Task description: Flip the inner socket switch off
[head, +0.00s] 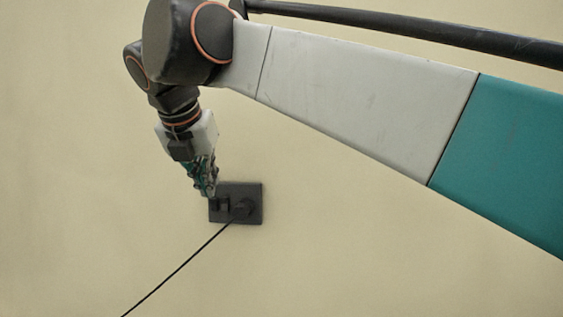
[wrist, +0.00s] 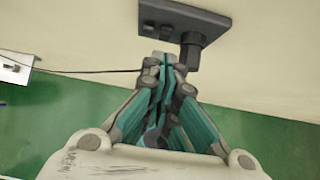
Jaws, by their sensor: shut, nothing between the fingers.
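A dark grey socket plate (head: 254,191) is mounted on the beige wall. It also shows in the wrist view (wrist: 205,17). Two small dark switches sit side by side on it, an outer one (wrist: 148,28) and an inner one (wrist: 167,32) nearer the plug. Whether each is on or off is too small to tell. A dark plug (wrist: 190,52) sits in the socket beside them. My gripper (wrist: 164,58) is shut and empty, its tips close to the switches. In the head view my gripper (head: 211,193) partly covers the switch side, so contact cannot be told.
A thin black cable (head: 175,270) runs from the plug down to the lower left. In the wrist view a white box (wrist: 15,68) with a small knob stands at the left edge, by a green surface (wrist: 60,115). The wall around the plate is clear.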

